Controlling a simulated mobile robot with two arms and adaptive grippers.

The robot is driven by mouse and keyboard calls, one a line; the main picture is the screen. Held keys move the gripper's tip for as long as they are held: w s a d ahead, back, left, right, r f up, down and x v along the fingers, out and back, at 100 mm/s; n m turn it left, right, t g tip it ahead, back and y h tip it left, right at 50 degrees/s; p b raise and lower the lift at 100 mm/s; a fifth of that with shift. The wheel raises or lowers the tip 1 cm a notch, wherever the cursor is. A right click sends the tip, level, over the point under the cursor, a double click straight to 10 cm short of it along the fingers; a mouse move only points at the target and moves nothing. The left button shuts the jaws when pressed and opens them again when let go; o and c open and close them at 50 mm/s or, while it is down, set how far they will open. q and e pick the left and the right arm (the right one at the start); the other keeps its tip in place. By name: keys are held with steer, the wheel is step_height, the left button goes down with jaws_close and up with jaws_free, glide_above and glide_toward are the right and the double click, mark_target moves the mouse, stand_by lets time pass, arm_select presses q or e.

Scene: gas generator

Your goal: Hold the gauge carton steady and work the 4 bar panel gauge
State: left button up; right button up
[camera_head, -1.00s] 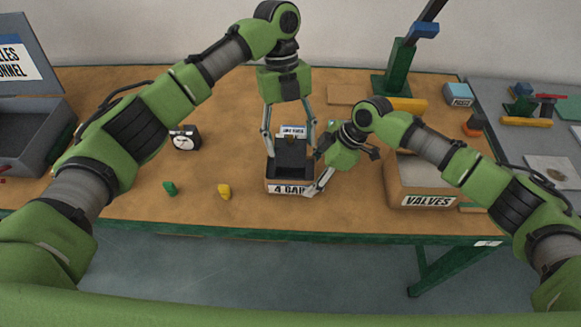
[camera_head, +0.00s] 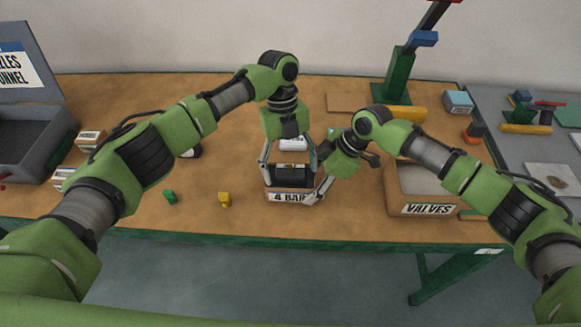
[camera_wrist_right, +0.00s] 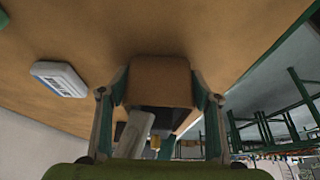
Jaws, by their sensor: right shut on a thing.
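The gauge carton (camera_head: 287,198), a small brown box marked "4 BAR", stands near the table's front edge in the head view. Its inside is dark, with a small brass-coloured piece (camera_head: 290,166) at its far side; what that belongs to is unclear. My left gripper (camera_head: 289,172) points down over the carton, fingers wide apart near its left and right sides. My right gripper (camera_head: 313,193) reaches in from the right and is shut on the carton. The right wrist view shows the carton (camera_wrist_right: 160,78) between its fingers. I cannot make out a gauge face.
The "VALVES" box (camera_head: 428,209) stands to the right. A white label card or box (camera_head: 293,144) is behind the carton. My left arm partly hides small boxes (camera_head: 89,140) at left.

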arm_select(q)
steer(key=v, duration=1.2)
arm_select(e)
steer(key=o, duration=0.9)
arm_select(q)
steer(key=shift+a, duration=0.1)
